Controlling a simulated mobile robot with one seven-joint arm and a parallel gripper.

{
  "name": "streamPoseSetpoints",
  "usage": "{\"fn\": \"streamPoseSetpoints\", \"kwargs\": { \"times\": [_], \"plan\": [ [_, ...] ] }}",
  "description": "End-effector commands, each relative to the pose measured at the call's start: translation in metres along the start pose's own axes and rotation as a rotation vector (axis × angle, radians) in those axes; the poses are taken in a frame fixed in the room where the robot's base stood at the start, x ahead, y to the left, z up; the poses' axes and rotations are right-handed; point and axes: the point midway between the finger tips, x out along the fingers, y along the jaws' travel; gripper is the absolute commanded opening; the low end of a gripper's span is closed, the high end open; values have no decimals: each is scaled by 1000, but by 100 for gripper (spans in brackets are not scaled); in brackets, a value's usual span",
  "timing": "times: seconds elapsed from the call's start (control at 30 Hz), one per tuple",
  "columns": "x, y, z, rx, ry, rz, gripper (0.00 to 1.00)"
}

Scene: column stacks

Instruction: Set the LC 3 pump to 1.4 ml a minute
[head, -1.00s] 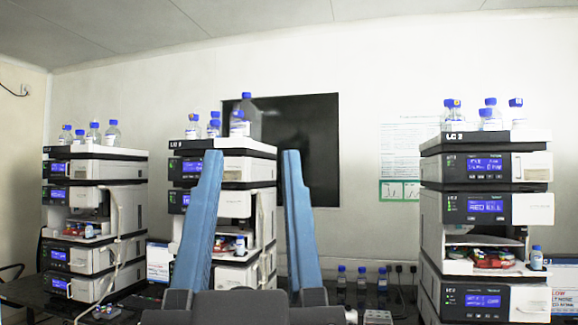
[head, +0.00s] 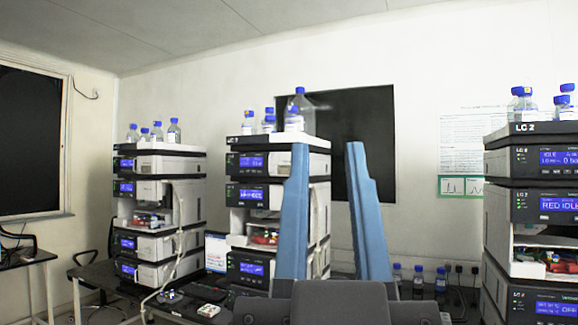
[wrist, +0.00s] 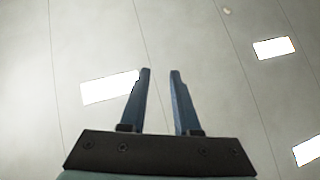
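Three column stacks of instrument modules with blue displays stand before me in the head view: a left stack (head: 180,166), a middle stack (head: 305,163) and a right stack (head: 545,170) cut off by the picture's edge. The right stack's top label looks like LC 2; the other two top labels are too small to read surely, so I cannot tell which is LC 3. The wrist view shows the gripper (wrist: 160,72) against the ceiling.
Blue-capped bottles (head: 298,112) stand on top of the stacks. More bottles (head: 418,282) stand on the bench between the middle and right stacks. A dark wall panel (head: 365,130) is behind. A side table (head: 30,258) and a chair (head: 95,265) are at left.

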Motion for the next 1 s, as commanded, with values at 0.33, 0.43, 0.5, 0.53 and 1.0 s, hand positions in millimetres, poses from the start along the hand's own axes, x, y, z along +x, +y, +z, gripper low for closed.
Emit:
{"fn": "streamPoseSetpoints", "kwargs": {
  "times": [0.33, 0.43, 0.5, 0.53, 1.0],
  "plan": [
    [0, 0, 0, 0, 0, 0, 0],
    [0, 0, 0, 0, 0, 0, 0],
    [0, 0, 0, 0, 0, 0, 0],
    [0, 0, 0, 0, 0, 0, 0],
    [0, 0, 0, 0, 0, 0, 0]
  ]
}}
